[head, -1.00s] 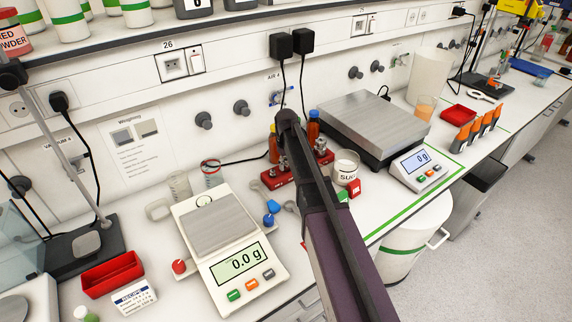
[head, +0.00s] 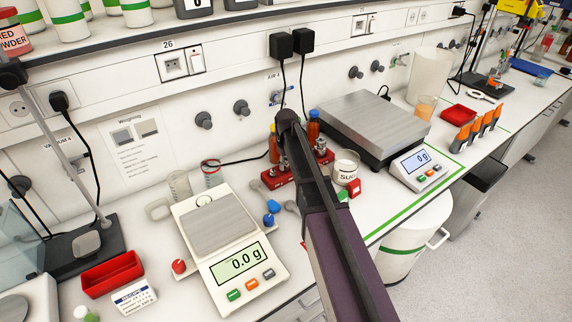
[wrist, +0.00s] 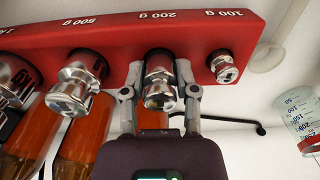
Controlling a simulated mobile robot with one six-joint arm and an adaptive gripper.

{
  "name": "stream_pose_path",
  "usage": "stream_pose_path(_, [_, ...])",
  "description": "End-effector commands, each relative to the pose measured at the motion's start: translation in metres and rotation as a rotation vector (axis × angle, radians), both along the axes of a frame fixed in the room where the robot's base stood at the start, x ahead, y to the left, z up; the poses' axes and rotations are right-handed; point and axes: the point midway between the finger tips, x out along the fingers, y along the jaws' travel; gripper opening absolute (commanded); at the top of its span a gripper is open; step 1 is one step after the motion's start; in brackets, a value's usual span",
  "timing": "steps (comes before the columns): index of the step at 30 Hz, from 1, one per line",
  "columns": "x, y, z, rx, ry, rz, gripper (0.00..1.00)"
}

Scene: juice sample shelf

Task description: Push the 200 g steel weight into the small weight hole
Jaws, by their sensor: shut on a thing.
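In the wrist view, the 200 g steel weight (wrist: 159,97) is a shiny knobbed cylinder at the red weight block (wrist: 120,36), by the "200 g" label. My gripper (wrist: 160,73) is shut on it, one finger on each side. How deep the weight sits in its hole cannot be told. The 100 g weight (wrist: 223,68) stands in the block to the right, and the 500 g weight (wrist: 78,82) to the left. In the head view, the red block (head: 277,178) is partly covered by my arm, and my gripper is hidden.
Orange-brown bottles (wrist: 80,135) stand close by the block. A measuring beaker (wrist: 304,115) is at the right in the wrist view. In the head view, a small scale (head: 219,225) reading 0.0 g stands left of my arm, and a larger scale (head: 365,118) stands right.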

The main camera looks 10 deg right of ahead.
Motion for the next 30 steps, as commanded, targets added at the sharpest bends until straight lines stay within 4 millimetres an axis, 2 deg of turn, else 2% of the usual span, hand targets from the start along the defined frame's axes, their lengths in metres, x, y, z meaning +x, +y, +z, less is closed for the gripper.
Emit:
stream_pose_path(9, [0.0003,-0.0001,0.0100,0.000,-0.001,0.000,0.00])
stream_pose_path(30, [0.0005,-0.0003,0.0105,0.000,-0.001,0.000,0.00])
